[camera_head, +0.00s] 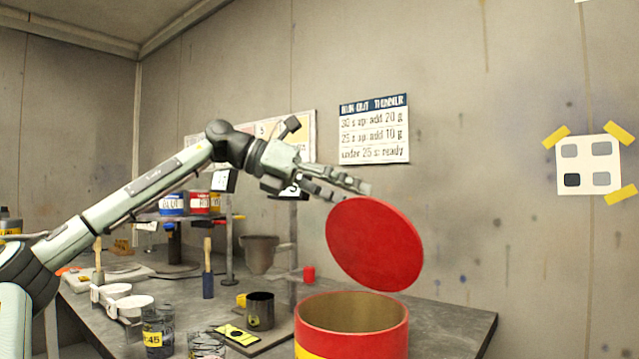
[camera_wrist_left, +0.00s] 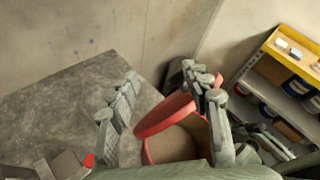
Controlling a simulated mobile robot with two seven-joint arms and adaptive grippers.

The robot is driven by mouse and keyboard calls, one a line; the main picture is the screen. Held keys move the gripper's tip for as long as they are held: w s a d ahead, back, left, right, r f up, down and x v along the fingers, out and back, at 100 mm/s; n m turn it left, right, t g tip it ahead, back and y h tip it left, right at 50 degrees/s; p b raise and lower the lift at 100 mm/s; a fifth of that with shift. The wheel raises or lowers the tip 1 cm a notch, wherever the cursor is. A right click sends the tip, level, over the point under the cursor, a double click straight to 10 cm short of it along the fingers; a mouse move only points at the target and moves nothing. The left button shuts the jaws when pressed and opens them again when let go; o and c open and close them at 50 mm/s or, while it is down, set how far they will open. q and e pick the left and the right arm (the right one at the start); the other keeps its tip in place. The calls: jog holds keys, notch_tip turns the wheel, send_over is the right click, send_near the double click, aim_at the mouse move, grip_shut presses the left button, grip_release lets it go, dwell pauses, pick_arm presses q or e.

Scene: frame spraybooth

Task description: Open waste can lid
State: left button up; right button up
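The waste can (camera_head: 360,343) is a red cylinder with a yellow band, at the lower middle of the head view. Its red lid (camera_head: 375,245) stands raised and steeply tilted above the back right of the rim, so the tan inside shows. My left gripper (camera_head: 350,191) is at the lid's upper left edge, its fingers spread apart. In the left wrist view the gripper (camera_wrist_left: 165,88) is open, with the lid (camera_wrist_left: 160,118) and the can's opening beyond and between the fingers. I cannot tell whether a finger touches the lid. My right gripper is in neither view.
The grey bench (camera_head: 455,325) also holds a dark cup (camera_head: 260,311), a grey funnel-like pot (camera_head: 260,254), a small red cylinder (camera_head: 309,273) and clear cups (camera_head: 158,330) left of the can. The wall stands close behind. A yellow shelf (camera_wrist_left: 285,55) shows in the wrist view.

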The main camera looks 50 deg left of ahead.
pick_arm(q)
jog(key=v, duration=0.5)
jog(key=shift+s+a, duration=0.15)
jog(key=shift+s, duration=0.15)
